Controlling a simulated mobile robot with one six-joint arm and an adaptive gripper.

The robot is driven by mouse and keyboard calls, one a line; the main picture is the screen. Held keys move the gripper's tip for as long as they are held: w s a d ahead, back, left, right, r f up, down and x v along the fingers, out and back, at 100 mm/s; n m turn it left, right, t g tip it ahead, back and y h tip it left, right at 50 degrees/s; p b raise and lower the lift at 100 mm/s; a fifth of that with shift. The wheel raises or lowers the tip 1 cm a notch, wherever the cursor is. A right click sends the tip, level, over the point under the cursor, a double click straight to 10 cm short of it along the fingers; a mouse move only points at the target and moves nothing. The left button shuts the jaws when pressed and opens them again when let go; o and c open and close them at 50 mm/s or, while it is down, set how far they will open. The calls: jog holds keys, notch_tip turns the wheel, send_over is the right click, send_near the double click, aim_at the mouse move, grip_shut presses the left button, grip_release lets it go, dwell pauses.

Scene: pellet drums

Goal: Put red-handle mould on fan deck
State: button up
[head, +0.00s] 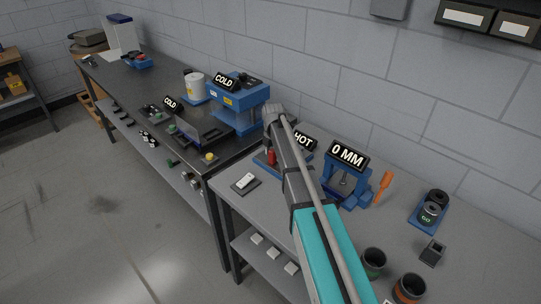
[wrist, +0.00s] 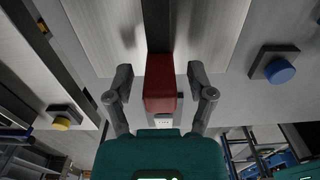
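In the wrist view, a red handle (wrist: 160,84) lies between the two fingers of my gripper (wrist: 160,88). A gap shows on each side of it, so my gripper is open around the handle and not gripping it. The rest of the mould is hard to make out. In the head view, a small red piece (head: 271,158) stands by a blue base under the HOT sign; I cannot tell whether it is the same handle. My arm hides what is behind it, and my gripper is not clear there. A dark, low unit (head: 203,133) near a COLD sign may be the fan deck.
A blue press (head: 242,112) with a COLD sign stands on the dark bench. A blue fixture (head: 345,187) reading 0 MM stands right of my arm, beside an orange tool (head: 383,186). A yellow button (head: 209,157) is at the dark bench's front. Cups (head: 409,288) stand front right.

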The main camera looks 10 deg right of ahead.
jog(key=shift+r, duration=0.2)
notch_tip(320, 180, up, 12)
jog(key=p, duration=1.2)
jog(key=shift+f, duration=0.1)
dwell(0.7)
jog(key=shift+s+m, duration=0.4)
jog(key=shift+s, duration=0.2)
jog(key=s+d+m, duration=0.1)
jog(key=s+m, duration=2.3)
jog(key=s, duration=0.4)
